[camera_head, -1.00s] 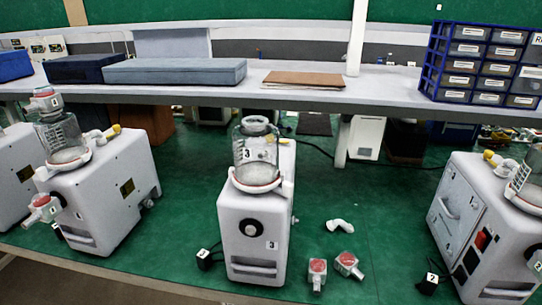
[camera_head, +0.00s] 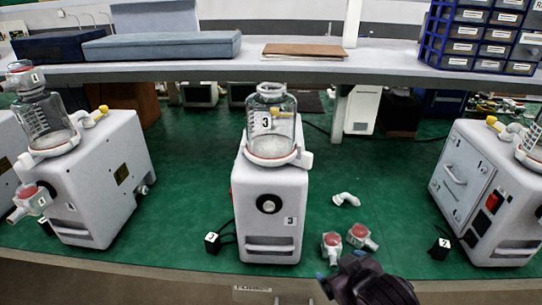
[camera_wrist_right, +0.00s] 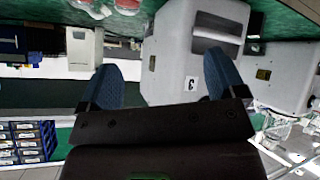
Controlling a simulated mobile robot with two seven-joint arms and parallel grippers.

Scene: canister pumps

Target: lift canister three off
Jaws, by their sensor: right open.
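Canister three (camera_head: 270,130) is a clear jar with a label "3". It sits upright in a ring on top of the white pump unit three (camera_head: 271,215) in the middle of the head view. My right gripper (camera_head: 328,281) shows low in the head view, in front of and below the unit, right of it and apart from the canister. In the right wrist view my right gripper (camera_wrist_right: 162,88) has its two blue fingers wide apart with nothing between them. Pump unit three (camera_wrist_right: 185,60) shows beyond them, upside down. My left gripper is not in view.
A red-topped white fitting (camera_head: 331,246) and another (camera_head: 361,237) lie right of unit three, with a white elbow (camera_head: 346,200) behind. Pump units stand left (camera_head: 85,190) and right (camera_head: 487,190). A shelf (camera_head: 380,67) runs behind, with blue drawers (camera_head: 475,35).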

